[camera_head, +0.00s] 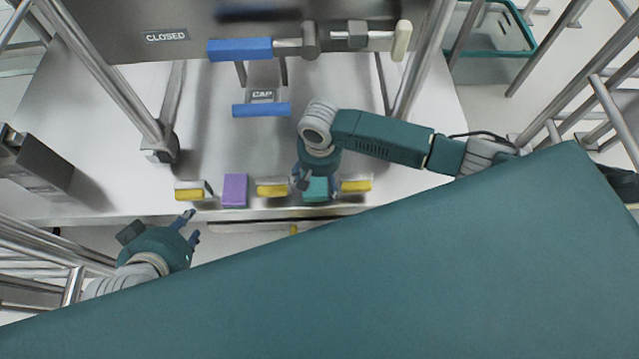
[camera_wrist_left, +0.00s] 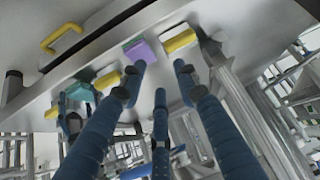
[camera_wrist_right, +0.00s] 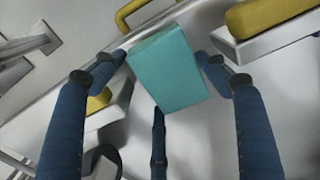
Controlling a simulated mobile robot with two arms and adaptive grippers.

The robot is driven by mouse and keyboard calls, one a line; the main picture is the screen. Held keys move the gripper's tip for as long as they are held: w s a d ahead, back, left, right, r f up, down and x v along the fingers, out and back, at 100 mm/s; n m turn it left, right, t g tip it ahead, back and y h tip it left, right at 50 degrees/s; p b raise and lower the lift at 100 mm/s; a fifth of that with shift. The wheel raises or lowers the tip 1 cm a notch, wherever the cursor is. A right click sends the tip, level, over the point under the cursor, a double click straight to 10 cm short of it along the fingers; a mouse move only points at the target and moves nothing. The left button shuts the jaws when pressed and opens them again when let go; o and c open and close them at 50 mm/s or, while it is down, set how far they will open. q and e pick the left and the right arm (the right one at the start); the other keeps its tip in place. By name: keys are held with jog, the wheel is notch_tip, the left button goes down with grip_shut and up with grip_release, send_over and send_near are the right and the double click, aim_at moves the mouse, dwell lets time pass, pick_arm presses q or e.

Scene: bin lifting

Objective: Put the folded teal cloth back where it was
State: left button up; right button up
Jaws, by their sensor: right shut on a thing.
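The folded teal cloth (camera_head: 316,190) is in the row along the table's front edge, between two yellow-topped blocks. It also shows in the right wrist view (camera_wrist_right: 167,68), between my fingers, and in the left wrist view (camera_wrist_left: 82,91). My right gripper (camera_head: 313,182) comes down over the cloth and is shut on it. I cannot tell whether the cloth touches the table. My left gripper (camera_head: 192,226) is open and empty, in front of the table edge. A purple folded cloth (camera_head: 235,190) lies further left in the row.
Yellow-topped blocks (camera_head: 191,191), (camera_head: 272,188) and (camera_head: 355,185) stand along the front edge. Behind are a blue bar marked CAP (camera_head: 261,109) and a panel marked CLOSED (camera_head: 150,20) with a blue handle (camera_head: 240,49). A large teal surface (camera_head: 430,270) fills the foreground. Metal posts stand on both sides.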

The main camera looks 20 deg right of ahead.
notch_tip(320, 180, down, 2)
jog(key=shift+b, duration=0.4)
pick_arm(q)
jog(key=w+d+r+t, duration=0.2)
jog(key=w+r, duration=0.2)
jog(key=w, duration=0.1)
jog(key=shift+w+r+t+h, duration=0.15)
jog(key=shift+t+h, duration=0.25)
pick_arm(e)
jog(key=shift+f, duration=0.1)
jog(key=o, duration=0.7)
pick_arm(q)
jog(key=shift+a, duration=0.1)
